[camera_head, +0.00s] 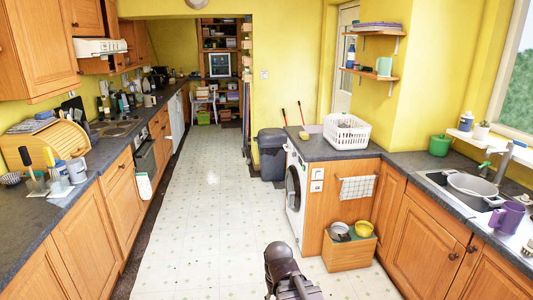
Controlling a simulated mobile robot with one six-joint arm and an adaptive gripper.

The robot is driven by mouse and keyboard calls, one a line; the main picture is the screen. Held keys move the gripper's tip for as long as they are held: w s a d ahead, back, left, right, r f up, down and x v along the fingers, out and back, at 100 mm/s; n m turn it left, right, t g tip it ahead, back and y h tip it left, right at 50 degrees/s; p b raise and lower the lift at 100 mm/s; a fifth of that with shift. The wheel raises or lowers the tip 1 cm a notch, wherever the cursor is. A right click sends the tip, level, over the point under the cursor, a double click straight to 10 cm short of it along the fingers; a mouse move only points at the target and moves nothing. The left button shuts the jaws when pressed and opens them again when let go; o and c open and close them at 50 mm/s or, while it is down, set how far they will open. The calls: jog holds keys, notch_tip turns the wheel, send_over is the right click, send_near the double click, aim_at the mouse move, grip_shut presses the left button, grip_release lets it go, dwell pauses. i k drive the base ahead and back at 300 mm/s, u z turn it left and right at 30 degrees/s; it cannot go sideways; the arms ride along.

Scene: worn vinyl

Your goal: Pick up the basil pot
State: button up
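I cannot pick out a basil pot for certain. A small white pot with a bit of green in it (481,131) stands on the window ledge at the right; it is too small to tell what the plant is. My gripper (296,290) shows only in part at the bottom middle, beside a dark rounded link of my arm. Its fingertips are not clear, so I cannot tell whether it is open. It is far from the white pot and over the floor.
A worktop at the right bears a white basket (347,132), a green pot (439,145), a sink with a colander (472,185) and a purple jug (507,217). A wooden box (346,253) stands on the floor before it. The pale floor (205,200) is clear along the middle.

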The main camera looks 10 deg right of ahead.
aim_at(481, 131)
jog(key=z, duration=0.3)
jog(key=i, duration=1.5)
jog(key=z, duration=0.7)
jog(key=i, duration=0.85)
jog(key=z, duration=0.65)
jog(key=i, duration=0.9)
jog(key=z, duration=0.35)
